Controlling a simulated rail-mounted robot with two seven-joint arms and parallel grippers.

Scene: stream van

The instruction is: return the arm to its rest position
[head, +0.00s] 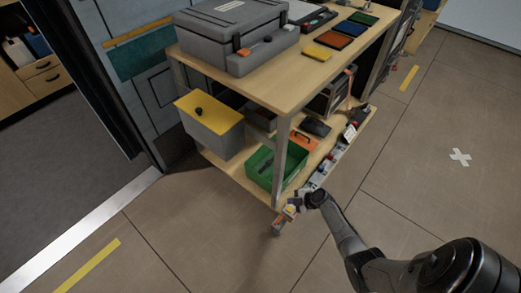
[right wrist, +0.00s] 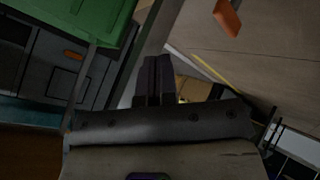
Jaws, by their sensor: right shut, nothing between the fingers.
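My right arm comes in from the lower right of the head view and reaches to the near corner of the wooden cart's lower shelf (head: 225,172). My right gripper (head: 297,203) is small there, beside the shelf edge and in front of the green crate (head: 262,178). In the right wrist view the two dark fingers of my right gripper (right wrist: 153,72) are together with nothing between them. The green crate (right wrist: 85,20) shows at the upper left of that view. I cannot tell whether the gripper touches the shelf. My left gripper is not in view.
The cart's top (head: 290,80) carries a grey case (head: 225,35) and coloured trays. A grey bin with a yellow lid (head: 208,105) stands on the lower shelf. Several small items line the shelf's right edge. The tiled floor (head: 415,165) to the right is clear.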

